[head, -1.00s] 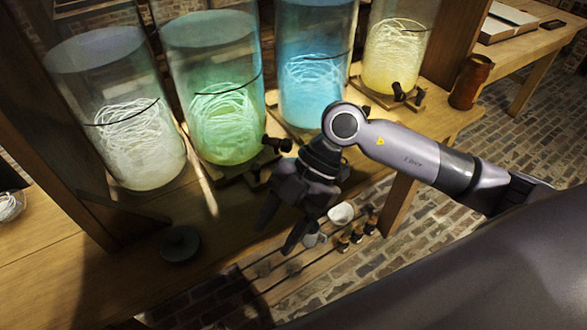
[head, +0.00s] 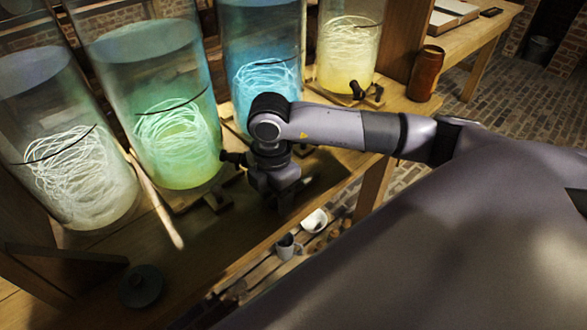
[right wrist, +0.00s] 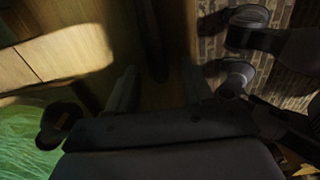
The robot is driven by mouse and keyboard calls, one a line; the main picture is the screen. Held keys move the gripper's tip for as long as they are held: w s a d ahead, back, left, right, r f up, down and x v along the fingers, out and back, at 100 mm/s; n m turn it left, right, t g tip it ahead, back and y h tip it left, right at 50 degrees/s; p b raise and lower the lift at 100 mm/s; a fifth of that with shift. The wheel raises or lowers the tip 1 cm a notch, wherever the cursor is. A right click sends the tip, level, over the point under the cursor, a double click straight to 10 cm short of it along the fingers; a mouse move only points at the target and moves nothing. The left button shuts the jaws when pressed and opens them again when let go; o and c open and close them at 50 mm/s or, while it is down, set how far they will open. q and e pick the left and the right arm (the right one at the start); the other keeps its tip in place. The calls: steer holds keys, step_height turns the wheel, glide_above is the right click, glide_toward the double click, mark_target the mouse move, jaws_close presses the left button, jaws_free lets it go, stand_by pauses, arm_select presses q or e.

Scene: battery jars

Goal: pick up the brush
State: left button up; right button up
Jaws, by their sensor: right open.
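I cannot make out the brush for certain in either view. A pale, narrow streak (head: 160,210) lies on the wooden bench (head: 205,245) between the white and green jars; I cannot tell whether it is a stick or light. My right gripper (head: 283,203) hangs at the bench's front, before the green and blue jars, with its fingers in shadow. In the right wrist view the open right gripper (right wrist: 160,92) has its fingers apart, with dark brown wood between and beyond them. Nothing is visibly held. My left gripper is not in view.
The green jar (head: 165,130), white jar (head: 70,165), blue jar (head: 265,60) and yellow jar (head: 347,55) stand along the bench, several with protruding taps. A dark round lid (head: 141,286) lies at front left. Mugs (head: 288,247) stand on a lower slatted surface.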

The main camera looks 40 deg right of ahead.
jaws_close()
stand_by(0.3)
